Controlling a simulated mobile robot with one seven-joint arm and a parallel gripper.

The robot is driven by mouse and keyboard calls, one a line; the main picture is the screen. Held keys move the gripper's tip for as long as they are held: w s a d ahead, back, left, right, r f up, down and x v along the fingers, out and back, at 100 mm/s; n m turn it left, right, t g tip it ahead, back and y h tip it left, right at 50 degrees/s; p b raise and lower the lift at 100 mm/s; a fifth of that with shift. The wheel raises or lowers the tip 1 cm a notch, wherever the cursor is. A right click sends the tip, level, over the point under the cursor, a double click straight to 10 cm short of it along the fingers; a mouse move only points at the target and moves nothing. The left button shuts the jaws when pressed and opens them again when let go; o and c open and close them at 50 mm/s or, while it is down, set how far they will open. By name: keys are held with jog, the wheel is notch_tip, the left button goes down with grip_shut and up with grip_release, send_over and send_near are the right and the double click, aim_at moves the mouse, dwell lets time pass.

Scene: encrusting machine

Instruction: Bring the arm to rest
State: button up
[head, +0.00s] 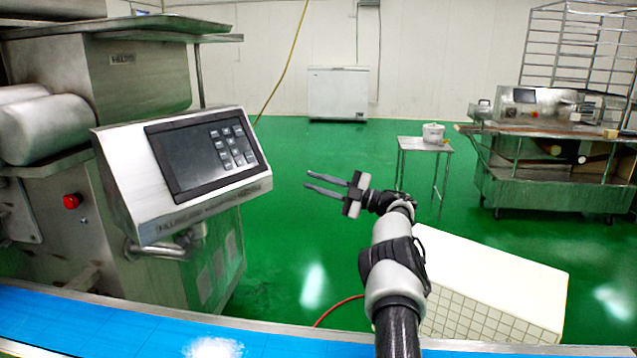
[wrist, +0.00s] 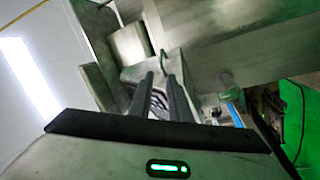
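My gripper (head: 308,180) is held in the air in the middle of the head view, right of the machine's control panel, with its fingers pointing left. A gap shows between the two dark fingers, and nothing is held. In the wrist view my gripper (wrist: 160,68) also shows its two fingers apart, with grey metal machine parts behind them. My arm reaches up from the bottom of the head view and bends toward the left at the wrist.
The control panel (head: 205,157) stands left of my gripper, apart from it. A blue conveyor belt (head: 100,325) crosses the front. A white tiled box (head: 500,285) is right of my arm. A small table (head: 425,146) with a white pot (head: 433,133) stands behind. Green floor is clear between.

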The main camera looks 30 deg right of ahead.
dwell(0.5)
jog(key=d+r+m+t+h, duration=0.3)
jog(key=r+m+h, duration=0.65)
jog(key=r, duration=0.45)
jog(key=d+r+m+t+h, duration=0.4)
jog(key=r+m+h, duration=0.5)
jog(key=r, duration=0.5)
jog(key=s+a+f+m+g+y, duration=0.1)
jog(key=s+a+f+g, duration=0.4)
jog(key=s+a+f, duration=0.75)
jog(key=s+a+f+m+g+y, duration=0.15)
jog(key=s+a+f+g, duration=0.4)
jog(key=s+a, duration=0.85)
jog(key=s+a+f+g+y, duration=0.1)
jog(key=s+a+f+g, duration=0.55)
jog(key=s, duration=1.35)
notch_tip(320, 180, up, 25)
jog(key=t+p, duration=0.1)
jog(key=p, duration=2.7)
jog(key=shift+s+a+f, duration=0.15)
jog(key=shift+a, duration=0.2)
